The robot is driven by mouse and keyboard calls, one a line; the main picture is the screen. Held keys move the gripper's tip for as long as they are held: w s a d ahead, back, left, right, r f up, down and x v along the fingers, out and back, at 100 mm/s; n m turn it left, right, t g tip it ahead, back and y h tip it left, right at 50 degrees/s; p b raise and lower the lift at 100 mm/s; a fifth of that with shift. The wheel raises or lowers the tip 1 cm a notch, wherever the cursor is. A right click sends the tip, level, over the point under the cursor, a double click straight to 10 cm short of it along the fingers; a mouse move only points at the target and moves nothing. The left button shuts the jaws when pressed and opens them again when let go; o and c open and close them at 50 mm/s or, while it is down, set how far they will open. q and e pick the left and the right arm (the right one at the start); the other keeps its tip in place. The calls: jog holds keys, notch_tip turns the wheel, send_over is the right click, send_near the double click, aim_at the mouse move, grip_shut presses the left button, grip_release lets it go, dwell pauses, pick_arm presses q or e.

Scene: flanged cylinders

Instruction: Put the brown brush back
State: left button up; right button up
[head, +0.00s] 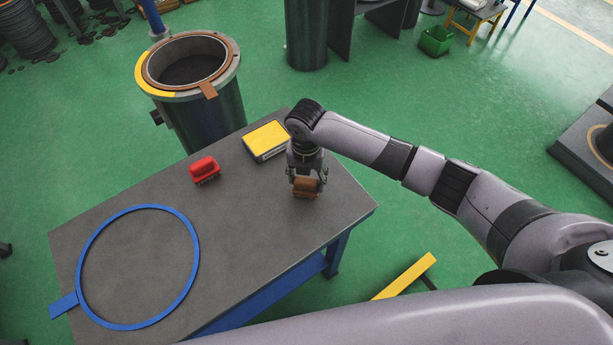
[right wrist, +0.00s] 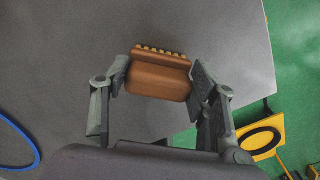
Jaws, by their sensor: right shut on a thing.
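The brown brush (head: 306,186) is at the right part of the dark grey table (head: 255,225). My right gripper (head: 307,180) comes down from above and is shut on it. In the right wrist view the brush (right wrist: 158,80) sits between the two fingers of the gripper (right wrist: 160,82), with its yellowish bristle row along the far edge. The brush is at or just above the table top; I cannot tell if it touches. My left gripper is not in view.
A red brush (head: 205,170) and a yellow-topped box (head: 266,140) are on the table's far side. A blue ring (head: 188,235) with a tab lies at the left. A flanged cylinder (head: 205,115) stands behind the table. The table's middle is clear.

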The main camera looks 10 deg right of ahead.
aim_at(306, 178)
jog(key=o, duration=1.5)
jog(key=shift+f, duration=0.1)
jog(key=shift+o, duration=0.2)
notch_tip(306, 178, up, 12)
jog(key=b, duration=0.1)
jog(key=shift+r, duration=0.2)
jog(key=shift+f, duration=0.1)
